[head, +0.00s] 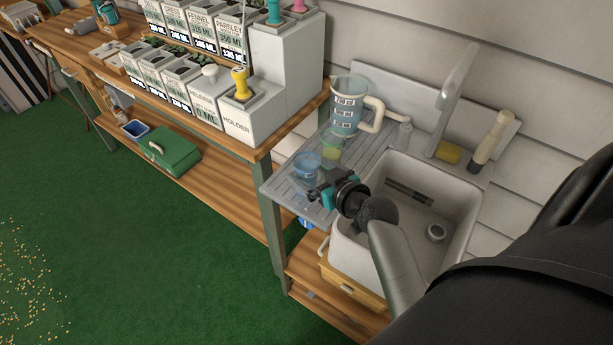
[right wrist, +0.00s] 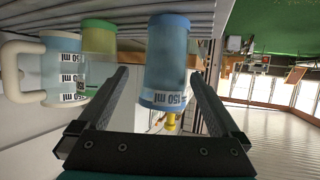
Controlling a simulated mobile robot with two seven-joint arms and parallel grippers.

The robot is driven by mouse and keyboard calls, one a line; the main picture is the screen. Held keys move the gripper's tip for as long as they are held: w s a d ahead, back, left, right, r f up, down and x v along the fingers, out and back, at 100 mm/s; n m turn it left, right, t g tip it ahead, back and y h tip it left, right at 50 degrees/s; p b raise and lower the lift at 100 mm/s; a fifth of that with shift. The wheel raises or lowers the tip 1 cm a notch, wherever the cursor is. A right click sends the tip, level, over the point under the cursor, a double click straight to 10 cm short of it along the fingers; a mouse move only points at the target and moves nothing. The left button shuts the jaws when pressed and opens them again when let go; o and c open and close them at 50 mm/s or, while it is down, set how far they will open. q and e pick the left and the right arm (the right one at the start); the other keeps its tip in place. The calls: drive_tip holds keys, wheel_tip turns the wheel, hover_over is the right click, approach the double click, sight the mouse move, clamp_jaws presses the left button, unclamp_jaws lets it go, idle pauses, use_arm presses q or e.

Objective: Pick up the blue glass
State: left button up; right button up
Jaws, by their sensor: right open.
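The blue glass (head: 306,166) is a small see-through tumbler on the grey ribbed drainboard (head: 283,186) beside the sink. My right gripper (head: 319,190) is just in front of it, low over the board. In the right wrist view, which is upside down, the blue glass (right wrist: 167,55) with a "150 ml" label appears between the two open fingers (right wrist: 160,75). A gap shows on the left side; the right finger is very close to it. I cannot tell whether that finger touches it. My left gripper is not in view.
A green-yellow glass (head: 332,148) and a clear measuring jug (head: 347,104) with a cream handle stand behind the blue glass. The white sink (head: 457,205) is at the right. A shelf of labelled planters (head: 190,75) stands at the left. Green floor is open at lower left.

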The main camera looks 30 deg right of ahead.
drive_tip(key=x, duration=0.3)
drive_tip(key=shift+w+a+f+b, duration=0.2)
drive_tip(key=shift+a+f+b, duration=0.15)
drive_tip(key=shift+f, duration=0.1)
drive_tip(key=shift+x, duration=0.75)
drive_tip(key=shift+d, duration=0.1)
clamp_jaws()
